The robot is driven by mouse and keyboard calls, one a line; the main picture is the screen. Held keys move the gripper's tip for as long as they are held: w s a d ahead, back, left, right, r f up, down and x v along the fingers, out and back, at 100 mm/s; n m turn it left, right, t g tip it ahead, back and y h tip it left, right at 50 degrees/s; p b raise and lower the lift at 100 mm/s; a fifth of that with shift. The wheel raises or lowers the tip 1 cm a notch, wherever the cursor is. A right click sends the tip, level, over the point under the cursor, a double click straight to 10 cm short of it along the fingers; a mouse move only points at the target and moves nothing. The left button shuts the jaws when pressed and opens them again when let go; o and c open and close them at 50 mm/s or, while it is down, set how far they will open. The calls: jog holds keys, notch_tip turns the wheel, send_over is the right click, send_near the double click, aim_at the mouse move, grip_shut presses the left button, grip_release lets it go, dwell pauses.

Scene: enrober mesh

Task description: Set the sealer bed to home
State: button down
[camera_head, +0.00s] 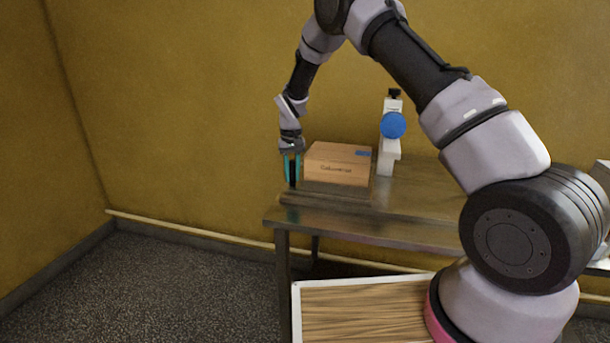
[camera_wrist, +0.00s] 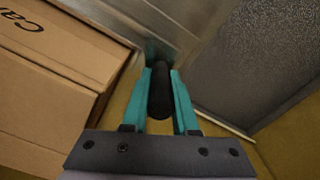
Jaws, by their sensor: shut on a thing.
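My gripper (camera_head: 292,168) points down at the left end of the metal table, left of the cardboard box. Its teal fingers are shut on a black upright handle (camera_wrist: 160,92), seen between them in the wrist view. In the head view the handle's lower end shows just below the fingertips. The sealer bed (camera_head: 325,194) appears as a dark low slab under and in front of the box. A cardboard box (camera_head: 338,164) with printed lettering sits on it. The box also fills the left of the wrist view (camera_wrist: 55,75). Where the handle joins the bed is hidden.
A white sealer post (camera_head: 387,150) with a blue disc (camera_head: 393,125) stands right of the box. The metal table (camera_head: 410,205) has bare top to the right. A white-edged wooden panel (camera_head: 360,310) is low in front. Yellow walls close the back and left.

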jog(key=shift+w+a+r, duration=0.1)
jog(key=shift+w+a, duration=0.05)
jog(key=shift+a, duration=0.3)
jog(key=c, duration=1)
grip_release()
jog(key=shift+a, duration=0.15)
jog(key=shift+o, duration=0.2)
notch_tip(320, 180, up, 11)
jog(key=shift+f, duration=0.2)
